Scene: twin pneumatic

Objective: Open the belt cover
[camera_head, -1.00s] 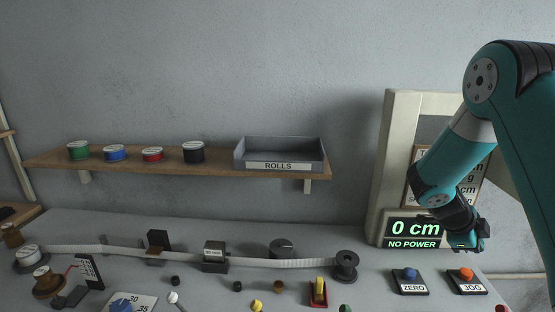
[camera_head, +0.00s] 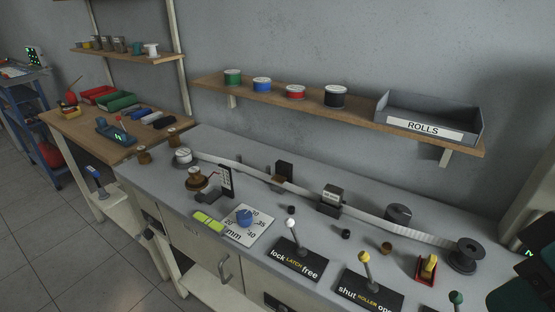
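No part is marked as a belt cover, and I cannot tell which part it is. A pale belt (camera_head: 245,171) runs along the bench from the left spool (camera_head: 183,156) to a dark reel (camera_head: 466,254). The white-knobbed latch lever (camera_head: 290,232) stands on a plate reading "lock LATCH free" and leans left, toward "lock". The yellow-knobbed roller lever (camera_head: 366,264) leans left, toward "shut", on its plate. A green-knobbed lever (camera_head: 456,297) is cut off at the bottom edge. A panel with a handle (camera_head: 224,268) is on the bench front.
A shelf (camera_head: 350,112) above holds colored spools and a grey ROLLS tray (camera_head: 390,110). A wooden table (camera_head: 80,127) stands left. Floor (camera_head: 50,230) is clear at lower left.

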